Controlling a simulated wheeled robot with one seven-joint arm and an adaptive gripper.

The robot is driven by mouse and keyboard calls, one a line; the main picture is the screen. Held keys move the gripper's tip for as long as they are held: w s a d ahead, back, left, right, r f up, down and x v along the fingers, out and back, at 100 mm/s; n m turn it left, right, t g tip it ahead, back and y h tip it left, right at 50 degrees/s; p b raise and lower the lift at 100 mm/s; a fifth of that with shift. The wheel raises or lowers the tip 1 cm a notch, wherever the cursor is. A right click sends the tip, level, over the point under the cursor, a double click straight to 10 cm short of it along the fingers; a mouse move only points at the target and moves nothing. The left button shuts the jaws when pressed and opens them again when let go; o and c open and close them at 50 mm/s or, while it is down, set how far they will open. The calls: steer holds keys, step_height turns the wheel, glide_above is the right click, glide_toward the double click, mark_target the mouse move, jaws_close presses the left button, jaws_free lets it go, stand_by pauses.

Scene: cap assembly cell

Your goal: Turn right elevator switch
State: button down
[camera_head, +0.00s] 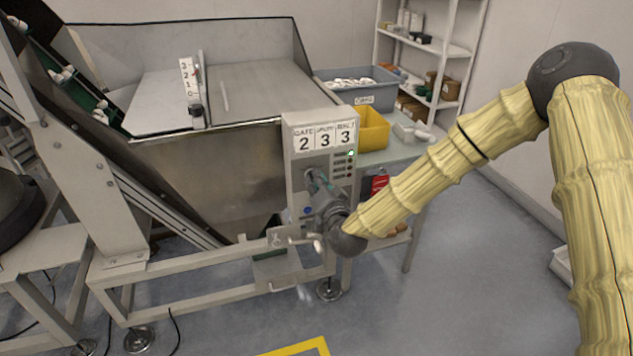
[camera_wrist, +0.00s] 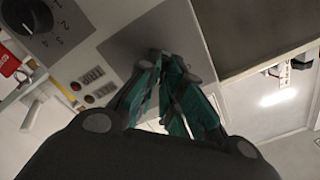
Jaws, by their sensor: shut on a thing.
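The grey control box (camera_head: 295,170) stands at the front right corner of the hopper. Its top shows the numbers 2, 3 and 3, with a green light below them. My gripper (camera_head: 314,180) is at the lower left of its front face. In the wrist view my gripper (camera_wrist: 163,62) has its teal fingers drawn together against the grey panel (camera_wrist: 125,38). It is shut on a switch there, which the fingers hide, so its angle cannot be told. A black rotary dial (camera_wrist: 28,14) with numbers around it is at the upper left of the wrist view, apart from my fingers.
A metal hopper (camera_head: 215,165) stands left of the box, above a frame with a lower rail (camera_head: 205,303). A yellow bin (camera_head: 372,130) and a grey bin (camera_head: 375,92) sit on a table behind.

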steer(key=shift+w+r, duration=0.1)
steer(key=c, duration=1.6)
jaws_free()
steer(key=shift+o, duration=0.2)
steer(key=v, duration=1.2)
